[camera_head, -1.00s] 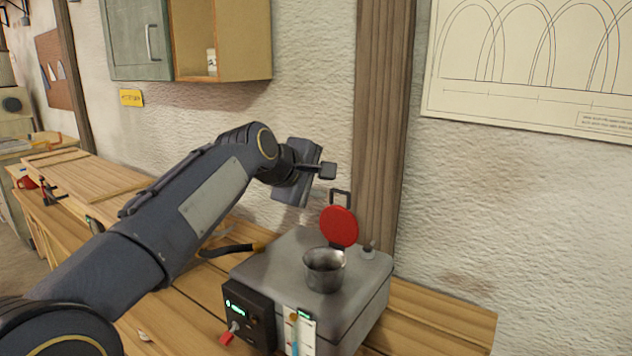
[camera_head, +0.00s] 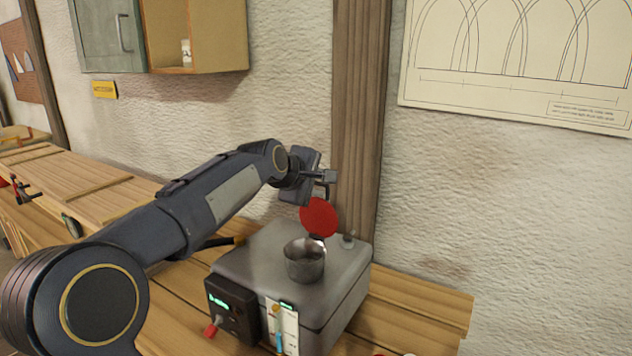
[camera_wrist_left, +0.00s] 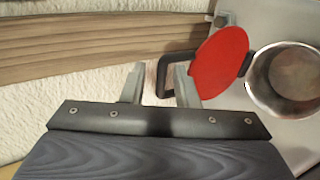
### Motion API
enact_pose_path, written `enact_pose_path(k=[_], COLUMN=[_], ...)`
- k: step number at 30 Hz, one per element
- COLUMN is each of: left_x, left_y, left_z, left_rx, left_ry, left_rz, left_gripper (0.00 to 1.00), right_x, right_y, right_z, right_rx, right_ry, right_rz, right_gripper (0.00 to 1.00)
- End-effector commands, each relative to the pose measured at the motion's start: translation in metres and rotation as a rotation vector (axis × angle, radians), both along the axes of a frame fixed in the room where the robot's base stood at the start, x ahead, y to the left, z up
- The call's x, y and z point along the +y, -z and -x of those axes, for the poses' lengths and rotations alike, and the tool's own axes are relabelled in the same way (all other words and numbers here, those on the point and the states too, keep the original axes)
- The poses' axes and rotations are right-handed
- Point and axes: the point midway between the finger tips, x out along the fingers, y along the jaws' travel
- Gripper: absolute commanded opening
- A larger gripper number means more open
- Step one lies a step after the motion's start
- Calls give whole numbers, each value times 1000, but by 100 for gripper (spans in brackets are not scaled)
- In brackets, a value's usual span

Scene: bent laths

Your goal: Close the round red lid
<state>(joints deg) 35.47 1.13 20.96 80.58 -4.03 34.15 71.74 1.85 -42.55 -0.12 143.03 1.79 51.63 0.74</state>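The round red lid (camera_head: 318,217) stands raised, roughly upright, behind the open steel pot (camera_head: 304,262) on a grey metal box (camera_head: 338,297). It also shows in the left wrist view (camera_wrist_left: 219,62), with its black loop handle (camera_wrist_left: 163,76) towards my gripper. My left gripper (camera_head: 327,178) is at the top of the lid. In the left wrist view its fingers (camera_wrist_left: 158,80) are apart, with the outer bar of the handle between them. I cannot tell whether either finger touches it. My right gripper is out of view.
The box has a black control panel (camera_head: 232,308) with a red knob. It stands on a wooden bench (camera_head: 420,312) against a rough wall. A wooden post (camera_head: 357,120) rises close behind the gripper. The bench right of the box is mostly clear.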

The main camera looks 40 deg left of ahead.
Motion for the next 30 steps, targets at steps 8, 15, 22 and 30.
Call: enact_pose_path(k=[8,15,22,30], left_x=[0,0,-2,-3], left_y=[0,-1,0,2], left_z=[0,4,19,32], left_rx=[0,-2,-1,-1], left_ry=[0,-2,-1,0], left_rz=[0,-1,0,1], left_gripper=[0,0,0,0], right_x=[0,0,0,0], right_y=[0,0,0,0], right_z=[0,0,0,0], right_rx=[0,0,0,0], right_ry=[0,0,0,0], right_rz=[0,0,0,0], right_gripper=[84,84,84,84])
